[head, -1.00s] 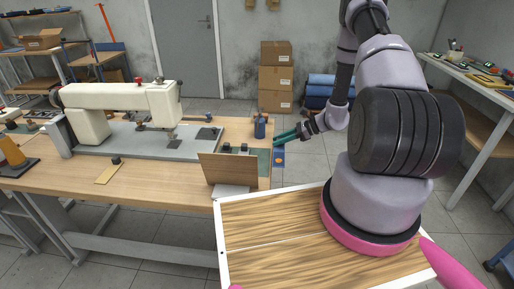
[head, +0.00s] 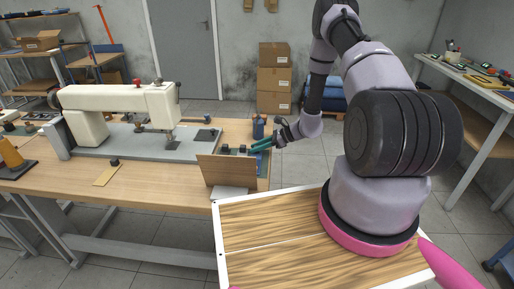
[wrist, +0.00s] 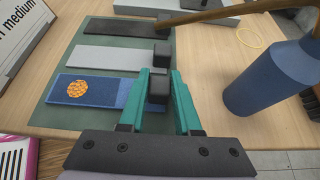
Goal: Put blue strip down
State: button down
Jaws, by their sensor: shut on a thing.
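The blue strip (wrist: 105,94) with a round orange patch lies flat in the wrist view, over the front part of the green mat (wrist: 55,119). My gripper (wrist: 159,82) has its teal fingers closed on the black knob (wrist: 158,92) at the strip's right end. I cannot tell whether the strip touches the mat or is just above it. A grey strip (wrist: 105,55) and a black strip (wrist: 130,28), each with a black knob, lie behind it on the mat. In the head view my gripper (head: 261,146) is at the table's right end, behind an upright board.
A dark blue bottle (wrist: 275,80) stands right of the mat. The upright wooden board (head: 226,170) stands in front of the mat and hides part of it. A sewing machine (head: 120,105) is to the left on the table (head: 150,185).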

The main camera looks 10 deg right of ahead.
jog(key=shift+f, duration=0.15)
jog(key=c, duration=0.6)
grip_release()
